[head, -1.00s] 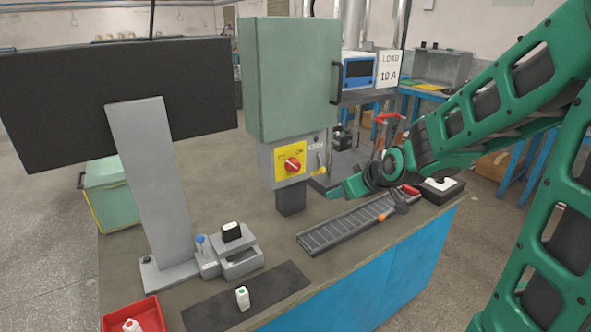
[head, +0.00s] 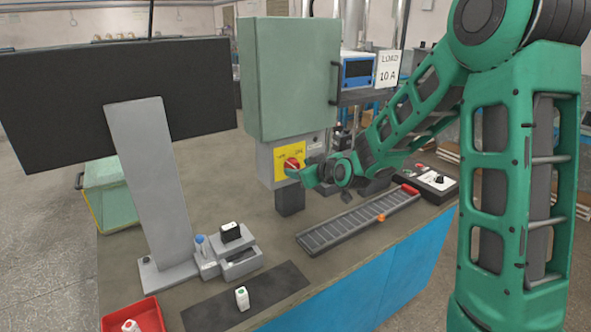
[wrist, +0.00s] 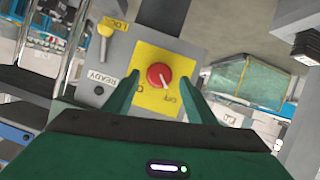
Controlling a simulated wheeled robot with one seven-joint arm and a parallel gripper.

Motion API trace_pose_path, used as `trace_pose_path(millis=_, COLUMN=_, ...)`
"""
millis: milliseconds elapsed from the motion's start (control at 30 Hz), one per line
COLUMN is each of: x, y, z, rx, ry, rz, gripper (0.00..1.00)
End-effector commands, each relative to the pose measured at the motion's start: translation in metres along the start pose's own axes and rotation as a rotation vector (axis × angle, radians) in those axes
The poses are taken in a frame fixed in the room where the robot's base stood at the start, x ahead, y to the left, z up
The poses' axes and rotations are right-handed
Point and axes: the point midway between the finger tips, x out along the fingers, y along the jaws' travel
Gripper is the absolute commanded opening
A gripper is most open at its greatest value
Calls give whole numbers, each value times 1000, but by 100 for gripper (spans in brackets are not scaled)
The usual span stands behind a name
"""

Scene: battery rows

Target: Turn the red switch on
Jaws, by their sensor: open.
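The red switch (head: 292,165) is a round red knob on a yellow plate (head: 283,153), on the front of the grey box under the green cabinet. It also shows in the wrist view (wrist: 159,76), with a white mark pointing down-right toward the "OFF" lettering. My gripper (head: 290,172) is at the switch in the head view. In the wrist view its two green fingers (wrist: 160,92) are spread, one on each side of the knob, with clear gaps. The fingers are not seen touching the knob.
The green cabinet (head: 290,80) hangs just above. A grey slotted rail (head: 355,222), a black mat (head: 245,297) and a red tray (head: 147,315) lie on the bench. A monitor (head: 118,95) stands at left.

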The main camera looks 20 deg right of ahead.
Motion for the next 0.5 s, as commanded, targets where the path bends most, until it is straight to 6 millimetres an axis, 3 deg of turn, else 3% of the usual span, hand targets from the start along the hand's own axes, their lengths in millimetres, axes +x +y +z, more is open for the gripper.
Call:
trace_pose_path(millis=200, x=22, y=0, z=0, rx=0, ry=0, rz=-1, gripper=51)
trace_pose_path(millis=500, x=28, y=0, z=0, rx=-1, ry=0, rz=0, gripper=51)
